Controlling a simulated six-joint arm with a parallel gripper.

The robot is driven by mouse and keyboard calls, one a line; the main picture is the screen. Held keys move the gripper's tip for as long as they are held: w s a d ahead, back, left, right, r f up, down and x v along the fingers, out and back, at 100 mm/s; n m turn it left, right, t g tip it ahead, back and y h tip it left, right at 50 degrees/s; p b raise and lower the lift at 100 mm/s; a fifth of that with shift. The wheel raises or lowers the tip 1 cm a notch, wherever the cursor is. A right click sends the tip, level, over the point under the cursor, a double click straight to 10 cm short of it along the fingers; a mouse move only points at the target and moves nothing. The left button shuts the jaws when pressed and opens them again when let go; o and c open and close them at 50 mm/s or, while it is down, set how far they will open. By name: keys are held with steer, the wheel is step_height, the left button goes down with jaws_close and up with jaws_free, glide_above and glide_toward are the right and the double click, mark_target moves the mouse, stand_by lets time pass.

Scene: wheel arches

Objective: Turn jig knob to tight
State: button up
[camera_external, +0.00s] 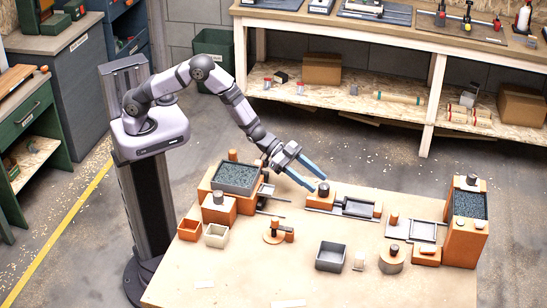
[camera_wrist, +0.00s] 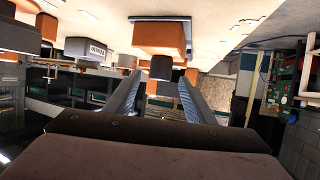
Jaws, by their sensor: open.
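A dark round knob (camera_external: 323,189) stands on the orange block at the left end of a jig (camera_external: 345,206) with a grey metal channel, toward the far side of the table. My gripper (camera_external: 316,181) reaches down from the upper left, its blue fingers spread close to this knob. In the wrist view the dark knob (camera_wrist: 161,67) with its orange block (camera_wrist: 160,36) appears between the tips of my open gripper (camera_wrist: 159,80). I cannot tell whether the fingers touch the knob. No tight marking is readable.
An orange stand with a grey granule-filled tray (camera_external: 237,178) is left of the jig. A tall orange hopper (camera_external: 466,220) stands at the right. A grey bin (camera_external: 331,256) and small orange and cream boxes sit nearer. The table's front (camera_external: 230,275) is mostly clear.

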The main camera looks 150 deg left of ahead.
mark_target(324, 188)
steer(key=shift+p+x, duration=0.45)
steer(key=shift+x, duration=2)
steer(key=shift+c, duration=0.3)
steer(key=c, duration=1)
